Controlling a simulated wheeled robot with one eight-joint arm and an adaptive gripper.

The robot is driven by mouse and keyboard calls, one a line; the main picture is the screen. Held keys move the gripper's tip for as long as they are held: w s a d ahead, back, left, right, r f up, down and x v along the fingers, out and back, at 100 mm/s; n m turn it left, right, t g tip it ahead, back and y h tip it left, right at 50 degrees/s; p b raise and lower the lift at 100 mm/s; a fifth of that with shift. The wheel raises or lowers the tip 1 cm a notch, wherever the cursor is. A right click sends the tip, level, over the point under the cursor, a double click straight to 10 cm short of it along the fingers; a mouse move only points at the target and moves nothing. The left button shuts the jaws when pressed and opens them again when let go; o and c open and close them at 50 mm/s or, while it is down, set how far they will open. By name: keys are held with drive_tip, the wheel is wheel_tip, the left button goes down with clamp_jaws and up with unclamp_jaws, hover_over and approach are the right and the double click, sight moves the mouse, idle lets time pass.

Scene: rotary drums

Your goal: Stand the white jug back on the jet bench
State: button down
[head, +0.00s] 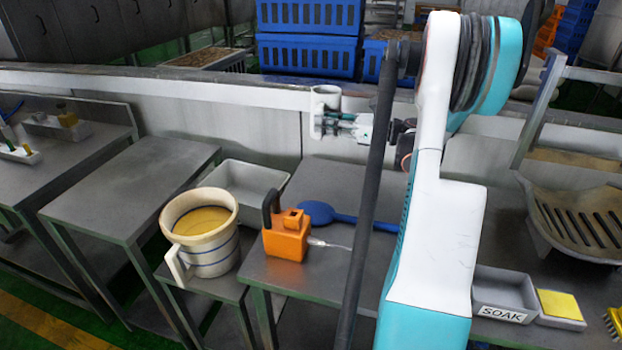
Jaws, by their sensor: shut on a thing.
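A small white jug (326,98) is up in front of the pale wall ledge, above the benches. My gripper (337,126) is shut on it from the right; the fingers cover part of its lower side. The jug looks roughly upright and clear of the bench tops. Which bench is the jet bench cannot be told for sure. A grey metal bench (262,270) lies below the jug, and another bench (130,180) stands to its left.
A cream, blue-striped pitcher (212,250) with yellow contents stands at the left. Beside it are a grey tray (240,182), an orange block (287,240) and a blue paddle (318,212). A SOAK bin (500,292) and yellow sponge (560,305) sit at the right.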

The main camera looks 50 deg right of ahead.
drive_tip(key=shift+w+f+b, duration=0.2)
drive_tip(key=shift+f+b, duration=1.65)
drive_tip(key=shift+f, duration=3.1)
drive_tip(key=shift+w+f+b, duration=0.15)
drive_tip(key=shift+f+b, duration=1.65)
drive_tip(key=shift+f, duration=3.25)
drive_tip(key=c, duration=1.6)
unclamp_jaws()
drive_tip(key=shift+o, duration=0.2)
drive_tip(key=shift+s+d, duration=0.2)
drive_tip(key=shift+s, duration=0.1)
drive_tip(key=p+v, duration=0.4)
drive_tip(key=v, duration=0.7)
drive_tip(key=shift+s+d, duration=0.15)
